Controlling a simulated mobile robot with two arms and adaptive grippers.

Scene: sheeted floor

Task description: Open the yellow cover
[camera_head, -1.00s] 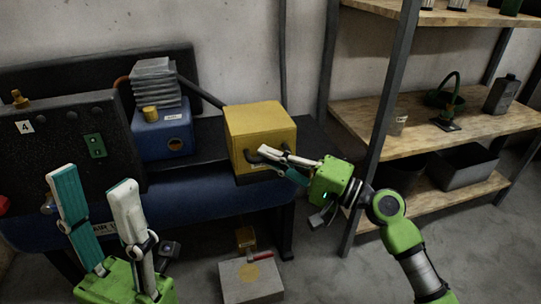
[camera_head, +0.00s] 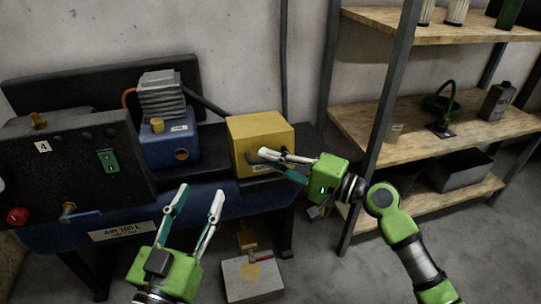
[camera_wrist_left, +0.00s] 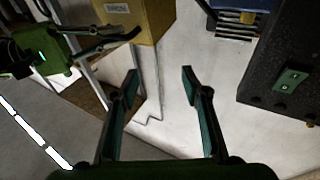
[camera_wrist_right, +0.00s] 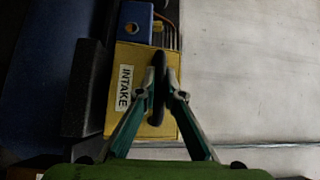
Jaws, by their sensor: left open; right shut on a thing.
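The yellow cover (camera_head: 262,130) is box-shaped and stands on the right of the dark bench; it looks closed. In the right wrist view its yellow face (camera_wrist_right: 140,62) bears an INTAKE label (camera_wrist_right: 124,88). My right gripper (camera_head: 260,158) is at its front, shut on a dark handle (camera_wrist_right: 160,85), which shows between the fingers in the right wrist view. My left gripper (camera_head: 200,190) is open and empty, in front of the bench and left of the cover. The cover also shows at the top of the left wrist view (camera_wrist_left: 148,34).
A blue unit with a grey finned top (camera_head: 161,100) stands left of the cover. A dark panel (camera_head: 65,165) with a red knob (camera_head: 18,215) is further left. A wooden shelf (camera_head: 400,140) stands right.

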